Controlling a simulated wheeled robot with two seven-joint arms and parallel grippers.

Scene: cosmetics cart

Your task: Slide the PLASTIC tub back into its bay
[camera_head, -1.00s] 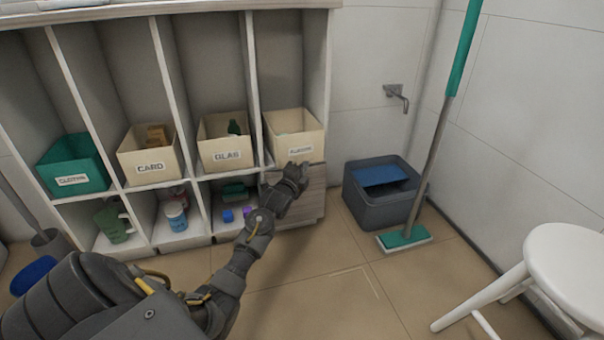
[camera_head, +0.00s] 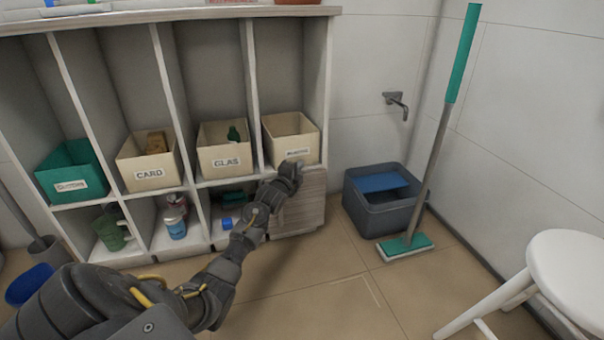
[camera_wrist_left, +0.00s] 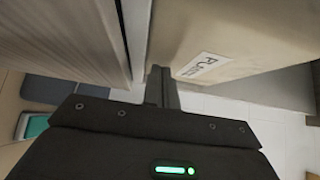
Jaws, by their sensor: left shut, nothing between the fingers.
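The PLASTIC tub (camera_head: 284,127) is a cream open box in the rightmost upper bay of the shelf unit, with a white label on its front. In the left wrist view its front face (camera_wrist_left: 225,35) and part of the label fill the upper right. My left gripper (camera_head: 293,168) is shut and empty at the lower front of the tub, just under the label. In the left wrist view its fingertips (camera_wrist_left: 160,72) are close to the tub's front by a pale shelf edge; contact is unclear. The tub's back is hidden. My right gripper is out of view.
The GLASS tub (camera_head: 217,153), CARD tub (camera_head: 140,174) and green CLOTHS tub (camera_head: 65,173) sit in bays to the left. A wooden panel (camera_head: 305,205) is below the PLASTIC tub. A grey bucket (camera_head: 385,210), mop (camera_head: 437,145) and white stool (camera_head: 570,265) stand to the right.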

